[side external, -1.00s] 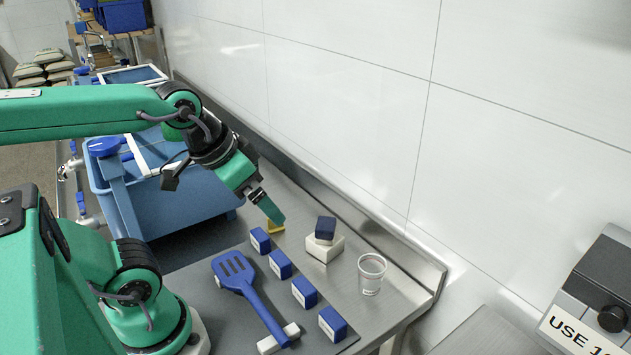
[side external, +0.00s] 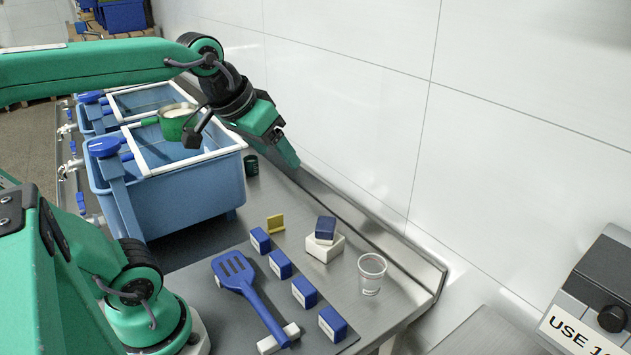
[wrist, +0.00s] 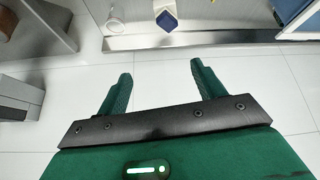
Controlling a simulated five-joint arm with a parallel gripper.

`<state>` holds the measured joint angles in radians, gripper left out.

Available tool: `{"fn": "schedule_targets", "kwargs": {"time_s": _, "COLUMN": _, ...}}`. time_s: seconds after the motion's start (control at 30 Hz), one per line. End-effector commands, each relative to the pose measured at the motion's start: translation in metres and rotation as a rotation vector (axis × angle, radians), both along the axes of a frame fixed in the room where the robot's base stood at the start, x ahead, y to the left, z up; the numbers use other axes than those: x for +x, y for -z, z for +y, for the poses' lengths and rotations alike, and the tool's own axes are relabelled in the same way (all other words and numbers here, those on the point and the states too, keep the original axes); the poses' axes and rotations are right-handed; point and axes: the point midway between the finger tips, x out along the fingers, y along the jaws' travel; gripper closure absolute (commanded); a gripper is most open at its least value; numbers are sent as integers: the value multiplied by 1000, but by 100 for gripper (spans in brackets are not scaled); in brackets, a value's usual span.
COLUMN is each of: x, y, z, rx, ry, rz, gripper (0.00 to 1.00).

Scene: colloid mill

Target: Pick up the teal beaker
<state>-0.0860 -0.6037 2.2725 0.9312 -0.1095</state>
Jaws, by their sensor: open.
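A small dark teal beaker (side external: 251,165) stands on the steel counter just right of the blue basin in the side view. I do not make it out in the wrist view. My gripper (side external: 290,158) is above the counter near the wall, to the right of the beaker in the picture and apart from it. In the wrist view my gripper (wrist: 160,68) has its two green fingers spread with nothing between them.
Blue basins (side external: 175,190) stand at left, with a green pan (side external: 175,120) on the near one's white frame. Nearer are a yellow piece (side external: 275,223), several blue blocks (side external: 280,264), a blue block on a white block (side external: 325,247), a clear cup (side external: 371,275) and a blue spatula (side external: 255,300).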

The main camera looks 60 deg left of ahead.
Motion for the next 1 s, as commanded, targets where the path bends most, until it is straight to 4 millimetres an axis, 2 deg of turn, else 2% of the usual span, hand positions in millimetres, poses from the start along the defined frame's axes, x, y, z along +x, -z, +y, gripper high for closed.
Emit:
{"fn": "schedule_targets", "kwargs": {"time_s": 0.03, "x": 12, "y": -13, "z": 7, "rx": -9, "ry": -39, "rz": -12, "gripper": 32}}
{"fn": "schedule_targets", "kwargs": {"time_s": 0.2, "x": 48, "y": -52, "z": 32, "rx": -49, "ry": -171, "rz": -53, "gripper": 32}}
{"fn": "schedule_targets", "kwargs": {"time_s": 0.5, "x": 105, "y": -112, "z": 86, "rx": -115, "ry": -396, "rz": -134, "gripper": 32}}
{"fn": "schedule_targets", "kwargs": {"time_s": 0.77, "x": 147, "y": -155, "z": 143, "rx": -173, "ry": -586, "rz": -211, "gripper": 32}}
{"fn": "schedule_targets", "kwargs": {"time_s": 1.0, "x": 175, "y": -187, "z": 203, "rx": -225, "ry": -757, "rz": -290, "gripper": 32}}
